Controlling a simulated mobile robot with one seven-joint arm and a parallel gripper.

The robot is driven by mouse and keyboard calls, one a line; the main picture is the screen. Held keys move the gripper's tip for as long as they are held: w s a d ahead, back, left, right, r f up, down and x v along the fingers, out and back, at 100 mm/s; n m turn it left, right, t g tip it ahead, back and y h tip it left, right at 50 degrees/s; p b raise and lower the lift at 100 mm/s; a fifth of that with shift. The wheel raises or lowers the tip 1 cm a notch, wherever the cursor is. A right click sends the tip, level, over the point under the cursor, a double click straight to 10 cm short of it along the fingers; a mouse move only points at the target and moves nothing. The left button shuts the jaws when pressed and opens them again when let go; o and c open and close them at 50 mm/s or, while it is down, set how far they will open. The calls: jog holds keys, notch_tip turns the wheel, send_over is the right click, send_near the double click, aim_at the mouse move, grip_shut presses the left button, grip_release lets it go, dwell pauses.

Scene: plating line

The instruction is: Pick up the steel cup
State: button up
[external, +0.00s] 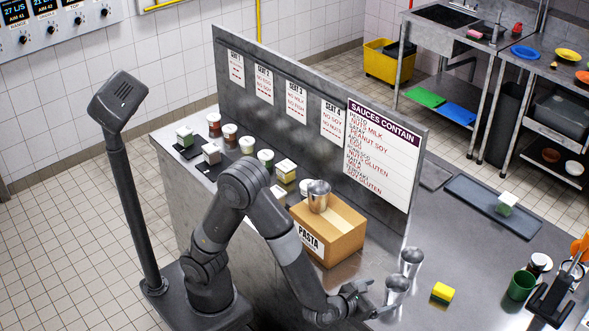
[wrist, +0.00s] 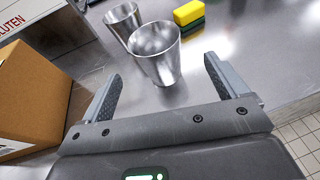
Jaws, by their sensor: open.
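Three steel cups are in the external view. One cup (external: 318,196) stands on the cardboard pasta box (external: 335,243). Two stand close together on the steel counter: a farther cup (external: 411,261) and a nearer cup (external: 397,289). In the wrist view the nearer cup (wrist: 157,55) is upright, its base about level with the fingertips in the picture. The farther cup (wrist: 121,20) stands behind it to the left, partly overlapped. My gripper (external: 374,300) is open and empty, low at the counter beside the nearer cup; its fingers (wrist: 162,70) spread wider than the cup.
A yellow and green sponge (external: 442,292) lies right of the cups. The pasta box stands to their left. A green cup (external: 521,285) and a black holder (external: 550,298) are farther right. A tall sign panel (external: 385,150) runs behind. Counter between sponge and green cup is clear.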

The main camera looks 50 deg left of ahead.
aim_at(387, 290)
jog(key=shift+a+x, duration=0.2)
jog(key=shift+x, duration=3.2)
jog(key=c, duration=1)
jog(key=shift+r, duration=0.1)
jog(key=shift+c, duration=0.5)
jog(key=shift+r, duration=0.1)
